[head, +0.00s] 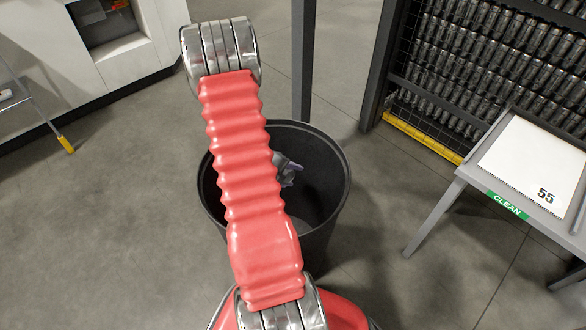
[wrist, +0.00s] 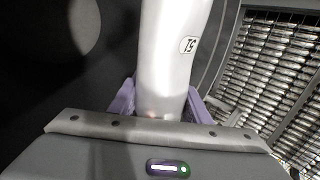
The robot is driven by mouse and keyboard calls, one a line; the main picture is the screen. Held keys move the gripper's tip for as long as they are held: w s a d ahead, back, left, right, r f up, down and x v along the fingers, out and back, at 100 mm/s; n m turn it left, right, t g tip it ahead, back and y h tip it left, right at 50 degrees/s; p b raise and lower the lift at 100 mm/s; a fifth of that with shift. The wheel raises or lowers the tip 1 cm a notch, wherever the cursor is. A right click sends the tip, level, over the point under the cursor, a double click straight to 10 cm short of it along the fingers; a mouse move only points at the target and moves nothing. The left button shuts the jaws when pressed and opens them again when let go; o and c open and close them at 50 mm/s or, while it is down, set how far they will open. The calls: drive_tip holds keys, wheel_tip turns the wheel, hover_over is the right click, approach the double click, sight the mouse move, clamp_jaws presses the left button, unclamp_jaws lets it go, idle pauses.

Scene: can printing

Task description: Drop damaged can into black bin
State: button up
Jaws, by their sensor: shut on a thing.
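The black bin (head: 325,225) stands on the floor in the middle of the head view, partly covered by my red arm. My gripper (head: 287,170) shows beside the arm, over the bin's opening. In the wrist view, its purple fingers (wrist: 155,105) are shut on a pale silver can (wrist: 172,50) with a small printed label. The can reaches up out of the frame, so its far end is hidden. Any damage on it cannot be made out. Dark surfaces that look like the bin's inside (wrist: 60,90) lie behind it.
A grey table (head: 462,172) with a white "55" board (head: 530,165) and a green "CLEAN" label (head: 507,204) stands at right. A rack of cans (head: 490,60) is behind it. A dark post (head: 303,60) rises behind the bin.

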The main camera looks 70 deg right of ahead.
drive_tip(key=shift+f, duration=1)
drive_tip(key=o, duration=1.5)
drive_tip(key=shift+c, duration=0.2)
drive_tip(key=shift+w+a, duration=0.1)
drive_tip(key=w+a, duration=0.3)
drive_tip(key=a, duration=0.3)
drive_tip(key=shift+w, duration=0.1)
